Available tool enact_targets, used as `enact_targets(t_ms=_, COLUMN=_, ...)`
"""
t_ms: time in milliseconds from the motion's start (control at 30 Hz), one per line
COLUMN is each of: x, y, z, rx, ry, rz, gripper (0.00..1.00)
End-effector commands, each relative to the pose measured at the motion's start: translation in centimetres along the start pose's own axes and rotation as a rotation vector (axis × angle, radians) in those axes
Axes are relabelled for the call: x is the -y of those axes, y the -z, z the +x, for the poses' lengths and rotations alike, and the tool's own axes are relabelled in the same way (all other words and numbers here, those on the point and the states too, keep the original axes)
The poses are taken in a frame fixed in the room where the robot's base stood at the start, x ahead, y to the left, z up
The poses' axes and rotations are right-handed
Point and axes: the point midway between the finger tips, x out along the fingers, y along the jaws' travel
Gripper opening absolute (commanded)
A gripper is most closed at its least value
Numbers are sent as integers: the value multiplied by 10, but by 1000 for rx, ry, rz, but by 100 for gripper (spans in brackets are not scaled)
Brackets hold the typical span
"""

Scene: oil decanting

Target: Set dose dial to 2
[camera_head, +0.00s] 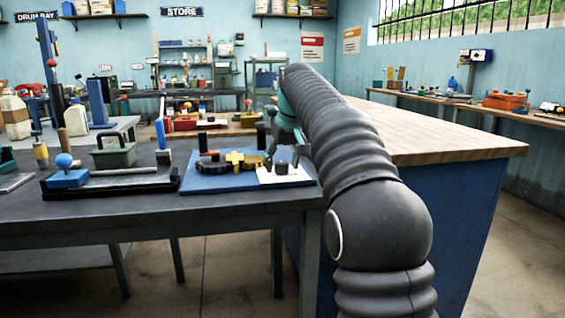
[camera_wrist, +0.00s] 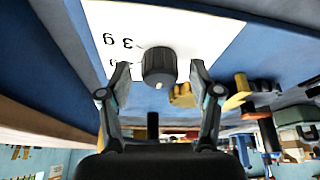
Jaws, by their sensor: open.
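The dose dial is a dark ribbed knob (camera_wrist: 158,66) on a white plate (camera_wrist: 190,30) in the wrist view. A small pale mark shows near the knob's lower edge. Printed figures stand on the plate to the knob's left; one looks like a 3, the others are hard to read at this angle. My gripper (camera_wrist: 159,76) is open, with one finger on each side of the knob and a visible gap to each. In the head view the dial (camera_head: 281,168) sits on the white plate (camera_head: 302,176), partly behind my gripper (camera_head: 284,152).
The plate lies on a blue board (camera_head: 205,184) with a yellow gear piece (camera_head: 243,161) and a dark gear (camera_head: 212,168) just left of the dial. A black tray (camera_head: 110,188) with a blue block (camera_head: 68,179) stands further left. A wood-topped bench (camera_head: 440,140) is at right.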

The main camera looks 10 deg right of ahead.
Motion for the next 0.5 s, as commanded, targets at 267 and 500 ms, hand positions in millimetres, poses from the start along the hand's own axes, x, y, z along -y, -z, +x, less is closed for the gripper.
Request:
enact_targets(t_ms=267, x=0, y=0, z=0, rx=0, ry=0, rz=0, gripper=31)
enact_targets(t_ms=500, x=0, y=0, z=0, rx=0, ry=0, rz=1, gripper=4)
